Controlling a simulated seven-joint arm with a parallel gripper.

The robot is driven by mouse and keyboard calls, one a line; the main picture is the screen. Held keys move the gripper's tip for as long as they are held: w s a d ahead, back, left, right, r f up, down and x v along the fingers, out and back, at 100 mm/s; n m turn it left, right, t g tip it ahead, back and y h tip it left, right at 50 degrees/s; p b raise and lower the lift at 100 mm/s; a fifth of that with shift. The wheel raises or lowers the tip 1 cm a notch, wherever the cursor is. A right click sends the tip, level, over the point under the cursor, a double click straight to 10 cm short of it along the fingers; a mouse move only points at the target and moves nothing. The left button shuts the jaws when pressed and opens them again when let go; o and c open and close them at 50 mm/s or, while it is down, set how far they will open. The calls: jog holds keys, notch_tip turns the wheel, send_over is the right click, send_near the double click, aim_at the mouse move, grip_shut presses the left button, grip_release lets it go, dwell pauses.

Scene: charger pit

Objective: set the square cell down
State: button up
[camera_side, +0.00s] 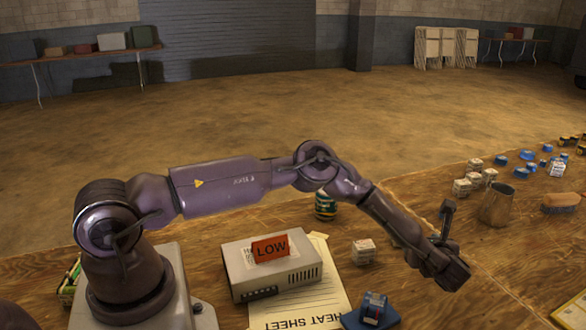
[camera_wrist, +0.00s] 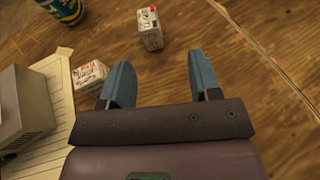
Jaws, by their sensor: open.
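My gripper (camera_wrist: 158,75) is open, with two blue-grey fingers apart and only bare wood seen between them. In the side view my gripper (camera_side: 455,272) is low over the table at the right of the charger, its fingers hard to make out. A white boxy cell with red and dark print (camera_wrist: 149,28) stands on the wood just beyond the fingertips. A second white boxy cell (camera_wrist: 88,75) sits beside the left finger, near the paper; it also shows in the side view (camera_side: 363,251). I cannot tell which is the square cell.
A grey charger (camera_side: 272,266) with a red LOW sign stands on the heat sheet (camera_side: 300,312). A green-yellow can (camera_side: 325,206) is behind it. A blue block (camera_side: 373,306) sits on a blue pad at front.

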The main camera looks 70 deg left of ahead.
jog(key=w+d+r+m+t+h, duration=0.3)
jog(key=d+r+m+t+h, duration=0.2)
jog(key=r+m, duration=0.55)
jog(key=w+d+r+m+t+h, duration=0.2)
jog(key=d+r+m+t+h, duration=0.5)
jog(key=r, duration=0.6)
jog(key=s+d+r+m+g+h, duration=0.15)
jog(key=s+r+m, duration=0.35)
jog(key=m, duration=0.5)
jog(key=s+a+m+g, duration=0.3)
jog(key=s+m, duration=0.4)
jog(key=s, duration=0.5)
jog(key=s+a+m+g+y, duration=0.1)
jog(key=s+a+m+g, duration=0.3)
jog(key=s, duration=0.8)
jog(key=s+a+m+g, duration=0.4)
jog(key=s+a+m, duration=0.2)
jog(key=s+m, duration=0.4)
jog(key=s, duration=0.3)
jog(key=shift+a+f, duration=0.15)
jog(key=shift+f, duration=0.05)
